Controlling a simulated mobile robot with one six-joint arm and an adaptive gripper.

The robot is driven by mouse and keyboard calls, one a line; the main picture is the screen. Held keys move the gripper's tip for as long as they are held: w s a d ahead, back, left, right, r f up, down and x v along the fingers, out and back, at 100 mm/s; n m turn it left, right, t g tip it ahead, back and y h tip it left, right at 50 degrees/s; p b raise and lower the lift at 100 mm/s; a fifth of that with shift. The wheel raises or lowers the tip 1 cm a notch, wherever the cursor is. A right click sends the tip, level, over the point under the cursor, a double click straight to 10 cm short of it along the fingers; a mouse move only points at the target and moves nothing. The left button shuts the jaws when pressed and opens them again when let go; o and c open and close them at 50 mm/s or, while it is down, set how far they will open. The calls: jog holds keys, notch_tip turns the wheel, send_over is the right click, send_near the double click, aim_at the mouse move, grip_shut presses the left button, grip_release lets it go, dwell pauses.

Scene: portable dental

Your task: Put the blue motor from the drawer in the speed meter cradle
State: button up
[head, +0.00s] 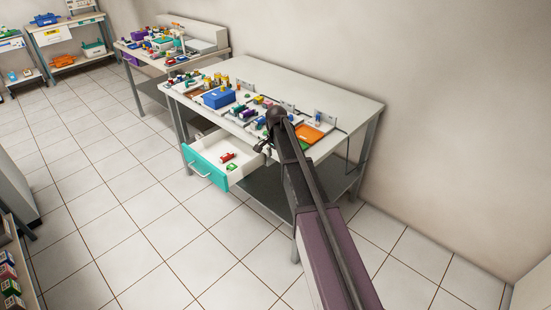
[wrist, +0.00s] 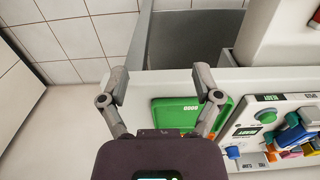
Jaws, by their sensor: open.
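The drawer (head: 199,166) with a teal front stands pulled out of the workbench in the head view. A small red piece (head: 227,158) and a green piece (head: 231,167) lie in it. No blue motor can be made out in the drawer. My gripper (head: 264,148) is over the bench's front edge, right of the drawer. In the wrist view my gripper (wrist: 160,78) has its fingers wide apart with nothing between them. A panel (wrist: 247,128) with READY labels stands right of my gripper; a partly cut-off label there may mark the speed meter. I cannot pick out its cradle.
A green tray (wrist: 165,112) marked GOOD lies just below the fingers in the wrist view. A blue box (head: 218,98) and several small parts crowd the bench's front. An orange tray (head: 308,133) is right of my gripper.

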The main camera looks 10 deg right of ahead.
jog(key=a+f+b, duration=0.1)
jog(key=f+b, duration=0.2)
jog(key=a+f+b, duration=0.1)
jog(key=f, duration=0.1)
jog(key=shift+a, duration=0.3)
dwell(0.5)
jog(key=shift+d, duration=0.1)
jog(key=s+r+n+p, duration=0.3)
jog(key=s, duration=0.7)
jog(key=s+r+n+p, duration=0.4)
jog(key=s, duration=0.5)
jog(key=s+r+n+p, duration=0.3)
jog(key=s+r+n, duration=0.1)
jog(key=s, duration=0.6)
jog(key=shift+s+d+p, duration=0.3)
jog(key=shift+s, duration=0.05)
